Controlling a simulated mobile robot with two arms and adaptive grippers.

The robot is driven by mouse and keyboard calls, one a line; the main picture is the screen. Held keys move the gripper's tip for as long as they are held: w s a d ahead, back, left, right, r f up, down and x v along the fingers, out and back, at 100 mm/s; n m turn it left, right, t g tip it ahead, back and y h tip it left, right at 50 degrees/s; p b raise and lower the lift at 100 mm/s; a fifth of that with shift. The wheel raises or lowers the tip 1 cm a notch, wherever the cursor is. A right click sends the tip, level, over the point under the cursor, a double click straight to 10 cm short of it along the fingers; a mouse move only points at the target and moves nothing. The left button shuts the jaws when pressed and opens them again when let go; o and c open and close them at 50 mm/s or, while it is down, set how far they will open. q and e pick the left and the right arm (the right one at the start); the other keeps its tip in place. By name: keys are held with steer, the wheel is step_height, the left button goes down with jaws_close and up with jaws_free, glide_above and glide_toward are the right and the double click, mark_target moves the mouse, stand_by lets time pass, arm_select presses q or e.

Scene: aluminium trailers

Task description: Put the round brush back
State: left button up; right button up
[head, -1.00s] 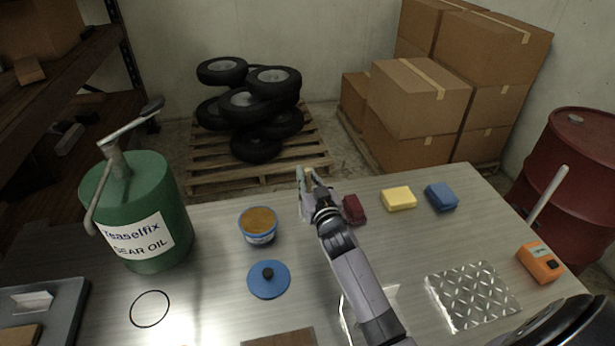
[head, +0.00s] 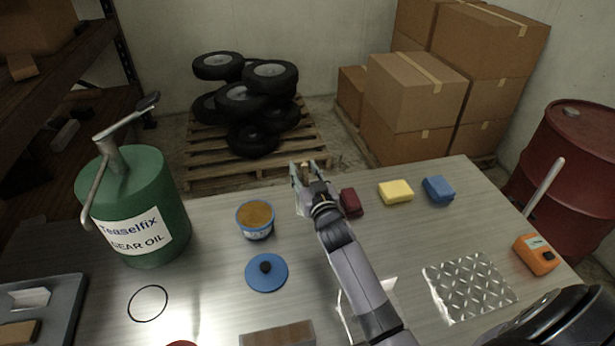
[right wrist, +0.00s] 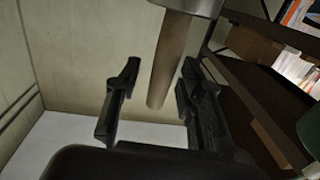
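The round brush shows as a wooden handle (right wrist: 170,65) in the right wrist view, with a grey metal part at the top edge. My right gripper (right wrist: 158,82) is open, its two fingers on either side of the handle with a visible gap on the left one. In the head view my right gripper (head: 309,168) is at the far edge of the table, with a bit of the wooden handle (head: 304,171) between its fingers. The brush's bristles are hidden. A pale thing beside the gripper is mostly hidden. My left gripper is out of view.
A blue tin (head: 255,232) with brown contents, its blue lid (head: 267,272) and a green oil can (head: 133,205) stand left. Dark red (head: 351,203), yellow (head: 396,192) and blue (head: 438,190) blocks lie right. A tread plate (head: 470,287) and an orange device (head: 536,256) are near right.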

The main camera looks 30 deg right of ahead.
steer(key=s+a+b, duration=0.2)
steer(key=s, duration=1)
steer(key=shift+r, duration=0.15)
steer(key=shift+w, duration=0.1)
